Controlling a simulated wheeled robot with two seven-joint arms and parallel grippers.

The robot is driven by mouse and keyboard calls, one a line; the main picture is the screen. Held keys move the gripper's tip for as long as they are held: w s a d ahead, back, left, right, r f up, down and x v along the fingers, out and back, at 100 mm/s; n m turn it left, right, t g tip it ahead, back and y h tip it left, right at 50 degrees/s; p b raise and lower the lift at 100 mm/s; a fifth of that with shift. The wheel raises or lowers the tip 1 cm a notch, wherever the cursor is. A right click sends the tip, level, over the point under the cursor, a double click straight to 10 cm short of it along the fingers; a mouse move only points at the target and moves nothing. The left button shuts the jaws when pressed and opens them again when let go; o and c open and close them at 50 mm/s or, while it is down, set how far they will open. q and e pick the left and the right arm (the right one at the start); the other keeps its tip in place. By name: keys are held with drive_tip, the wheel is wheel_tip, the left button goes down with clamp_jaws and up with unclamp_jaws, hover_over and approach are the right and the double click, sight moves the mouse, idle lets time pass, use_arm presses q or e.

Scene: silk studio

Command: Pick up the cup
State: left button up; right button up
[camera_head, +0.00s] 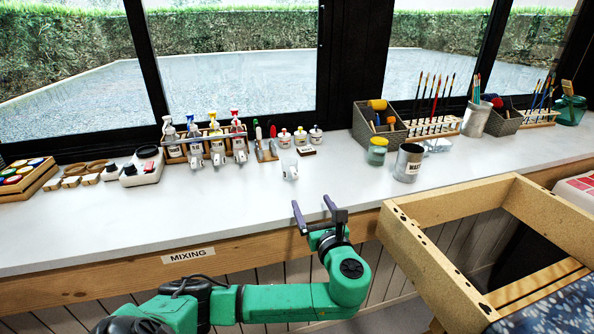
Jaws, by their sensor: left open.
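A small pale, see-through cup (290,171) stands upright on the white counter (235,205), in front of a row of small capped bottles. My left gripper (313,205) is at the counter's front edge, nearer to me than the cup and slightly to its right. Its two dark fingers are spread apart with nothing between them, and it does not touch the cup. My right gripper is not in view.
A grey labelled can (408,165) and a jar with a yellow lid (377,152) stand right of the cup. Spray bottles (217,145) in a rack stand behind left. A wooden frame (440,240) fills the right foreground. The counter between gripper and cup is clear.

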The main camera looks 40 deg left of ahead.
use_arm(q)
approach(293, 170)
drive_tip(key=shift+w+a+f+y, duration=0.1)
drive_tip(key=shift+w+a+y, duration=0.05)
drive_tip(key=shift+w+a, duration=0.35)
drive_tip(key=shift+w+a+f+y, duration=0.15)
drive_tip(key=shift+w+a, duration=0.2)
drive_tip(key=shift+a, duration=0.25)
drive_tip(key=x, duration=0.7)
drive_tip(key=shift+w+a+f, duration=0.15)
drive_tip(key=shift+f, duration=0.2)
drive_tip(key=shift+w+a+f, duration=0.1)
drive_tip(key=shift+w+a, duration=0.15)
drive_tip(key=shift+a, duration=0.15)
drive_tip(key=c, duration=1.4)
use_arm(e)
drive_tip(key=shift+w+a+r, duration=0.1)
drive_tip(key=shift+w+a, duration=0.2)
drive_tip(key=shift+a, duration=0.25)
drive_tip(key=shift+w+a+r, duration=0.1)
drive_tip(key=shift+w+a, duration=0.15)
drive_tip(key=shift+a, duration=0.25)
